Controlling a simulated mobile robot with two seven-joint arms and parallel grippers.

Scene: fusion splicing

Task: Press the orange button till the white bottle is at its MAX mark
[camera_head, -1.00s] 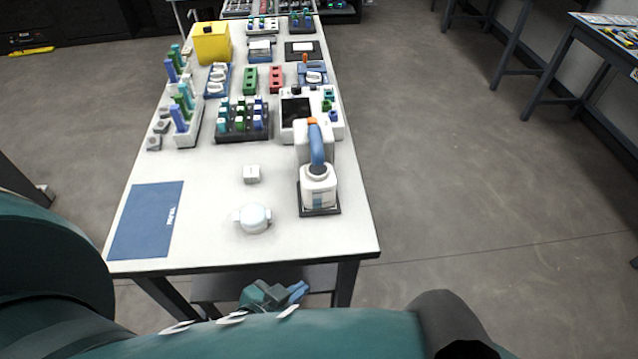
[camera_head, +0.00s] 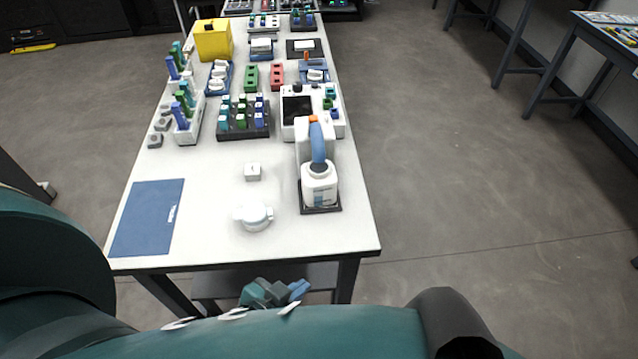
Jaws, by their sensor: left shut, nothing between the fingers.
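The white bottle (camera_head: 319,190) stands upright at the right front of the table, in a white dispenser (camera_head: 303,150) on a dark base. The orange button (camera_head: 313,119) is on top of the dispenser, and a blue spout (camera_head: 318,145) reaches down to the bottle's mouth. The bottle's MAX mark and liquid level are too small to make out. My left gripper (camera_head: 299,289) is low in front of the table's near edge, shut and empty, well apart from the bottle and button. My right gripper is not in view.
A round white lid-like part (camera_head: 253,217) and a small white block (camera_head: 252,172) lie left of the dispenser. A blue mat (camera_head: 147,218) lies at the front left. Racks, a white device (camera_head: 297,107) and a yellow box (camera_head: 212,40) fill the table behind. The near middle is mostly clear.

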